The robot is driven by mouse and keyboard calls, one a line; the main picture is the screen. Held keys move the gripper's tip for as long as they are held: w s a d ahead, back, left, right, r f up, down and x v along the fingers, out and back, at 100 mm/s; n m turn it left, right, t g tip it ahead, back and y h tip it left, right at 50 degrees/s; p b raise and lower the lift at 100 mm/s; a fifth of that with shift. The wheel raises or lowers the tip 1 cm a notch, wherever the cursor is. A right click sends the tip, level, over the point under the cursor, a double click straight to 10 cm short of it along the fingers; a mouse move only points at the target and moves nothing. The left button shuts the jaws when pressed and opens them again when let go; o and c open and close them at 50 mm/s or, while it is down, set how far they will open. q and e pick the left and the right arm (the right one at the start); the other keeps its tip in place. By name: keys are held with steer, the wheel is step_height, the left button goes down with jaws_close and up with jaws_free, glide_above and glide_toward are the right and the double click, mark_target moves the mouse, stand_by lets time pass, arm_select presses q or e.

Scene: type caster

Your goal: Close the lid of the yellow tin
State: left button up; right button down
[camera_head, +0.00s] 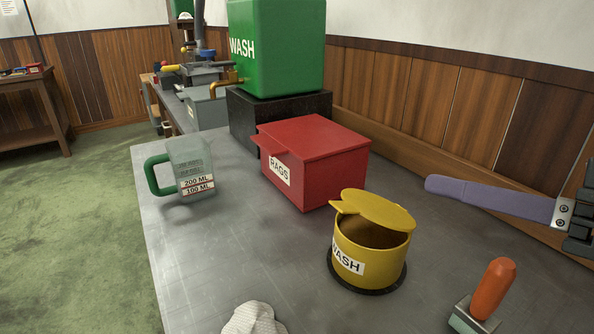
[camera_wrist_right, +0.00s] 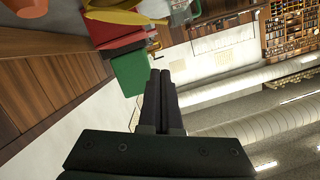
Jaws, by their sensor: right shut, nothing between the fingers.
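The yellow tin (camera_head: 365,258) stands on a dark round base on the grey bench, with a label ending in "ASH". Its yellow lid (camera_head: 374,209) is tilted over the opening, and a dark gap shows between lid and rim. Yellow parts, probably of the tin and lid (camera_wrist_right: 125,16), show at the top of the wrist view. My right gripper (camera_head: 434,184) comes in from the right, above the bench and right of the lid, apart from it. In the wrist view its dark fingers (camera_wrist_right: 160,74) are together with nothing between them. My left gripper is not in view.
The red RAGS box (camera_head: 320,150) stands behind the tin, with the green WASH tank (camera_head: 277,48) beyond. A measuring jug (camera_head: 191,167) stands left. An orange-handled tool (camera_head: 492,290) stands at front right and a whitish object (camera_head: 253,320) at the front edge. The wood-panelled wall (camera_head: 440,98) bounds the right.

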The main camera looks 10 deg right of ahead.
glide_above(372, 208)
steer(key=s+a, duration=0.2)
steer(key=s, duration=0.1)
steer(key=f, duration=0.3)
steer(key=a+f, duration=0.1)
steer(key=f+b, duration=0.1)
steer(key=shift+s+a+f, duration=0.2)
steer(key=shift+a+f, duration=0.05)
steer(key=shift+f, duration=0.15)
steer(key=f+n, duration=0.1)
steer(key=f, duration=0.1)
steer(key=a+f+n, duration=0.1)
steer(key=a+f+n+h, duration=0.1)
steer(key=f, duration=0.1)
steer(key=shift+s+f, duration=0.3)
steer(key=shift+s, duration=0.05)
steer(key=shift+r, duration=0.15)
